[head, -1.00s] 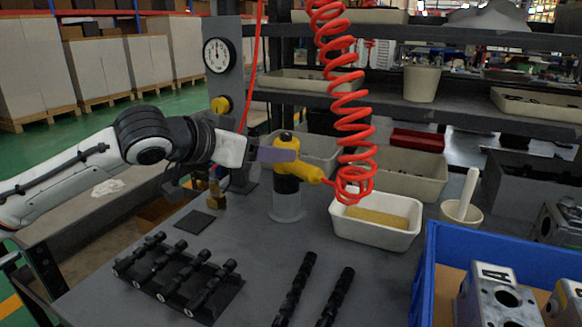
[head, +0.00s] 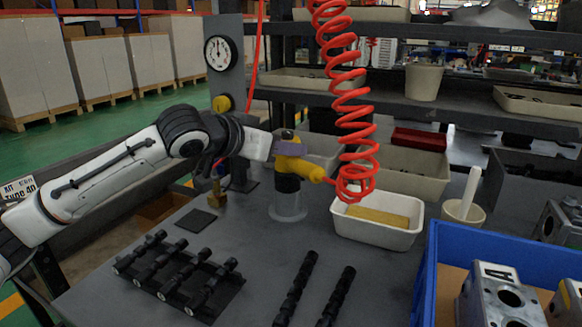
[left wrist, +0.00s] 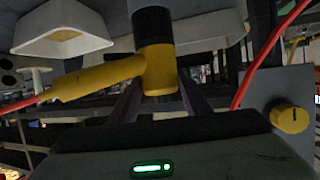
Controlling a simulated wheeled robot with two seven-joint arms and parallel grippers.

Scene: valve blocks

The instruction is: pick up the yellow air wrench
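The yellow air wrench (head: 297,166) stands upright with its black lower end down in a clear cup-like holder (head: 288,213) on the grey bench. Its handle points right toward the red coiled hose (head: 357,130). My left gripper (head: 290,148) reaches in from the left at the wrench's head, one purplish finger crossing in front of it. In the left wrist view the yellow wrench body (left wrist: 159,68) sits between my two dark fingers (left wrist: 160,95), which look apart, one on each side. Firm contact cannot be made out. My right gripper is not in view.
A white tray with a yellow sponge (head: 378,217) is right of the wrench. A black rack of parts (head: 180,278) and two black shafts (head: 315,290) lie in front. A blue crate (head: 428,270) holds metal blocks at right. A gauge post (head: 222,90) stands behind.

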